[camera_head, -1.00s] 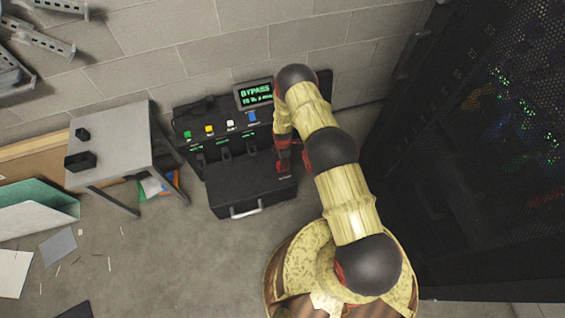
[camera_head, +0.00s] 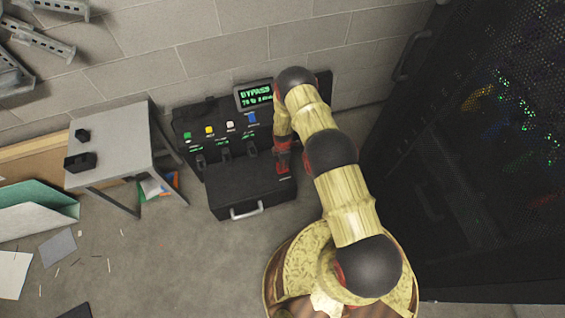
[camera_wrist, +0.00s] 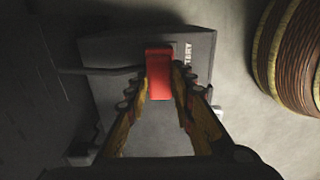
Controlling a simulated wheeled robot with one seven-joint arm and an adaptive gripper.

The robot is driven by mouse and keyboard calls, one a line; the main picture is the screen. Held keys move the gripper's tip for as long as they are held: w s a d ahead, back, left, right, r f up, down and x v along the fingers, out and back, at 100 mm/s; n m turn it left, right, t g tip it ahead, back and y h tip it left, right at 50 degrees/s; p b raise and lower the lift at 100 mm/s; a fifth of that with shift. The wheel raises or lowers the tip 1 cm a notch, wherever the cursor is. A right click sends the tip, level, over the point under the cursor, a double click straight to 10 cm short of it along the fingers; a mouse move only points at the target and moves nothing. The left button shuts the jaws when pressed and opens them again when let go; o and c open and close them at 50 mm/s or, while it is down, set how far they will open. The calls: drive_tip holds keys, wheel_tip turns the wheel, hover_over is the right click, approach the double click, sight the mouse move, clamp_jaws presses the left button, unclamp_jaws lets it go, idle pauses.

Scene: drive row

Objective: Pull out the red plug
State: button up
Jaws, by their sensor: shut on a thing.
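The red plug (camera_wrist: 158,72) shows in the wrist view between the two fingers of my gripper (camera_wrist: 160,82), which is shut on it. Behind it is a grey box face (camera_wrist: 110,58) with white lettering along one side. In the head view my gripper (camera_head: 283,162) points down at the right end of the black unit (camera_head: 215,168), just behind the black case. The plug cannot be told apart from my red gripper parts there. Whether the plug still sits in a socket is hidden.
A green-lit screen (camera_head: 256,96) reading BYPASS stands behind the unit. A black case (camera_head: 250,192) with a handle is in front. A grey table (camera_head: 120,140) is left, a dark perforated rack (camera_head: 480,160) right.

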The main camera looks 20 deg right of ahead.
clamp_jaws()
wheel_tip(320, 180, up, 4)
drive_tip(key=shift+f+p, duration=0.25)
drive_tip(key=shift+p, duration=0.5)
drive_tip(key=shift+w, duration=0.1)
drive_tip(key=o, duration=0.6)
unclamp_jaws()
drive_tip(key=o, duration=0.3)
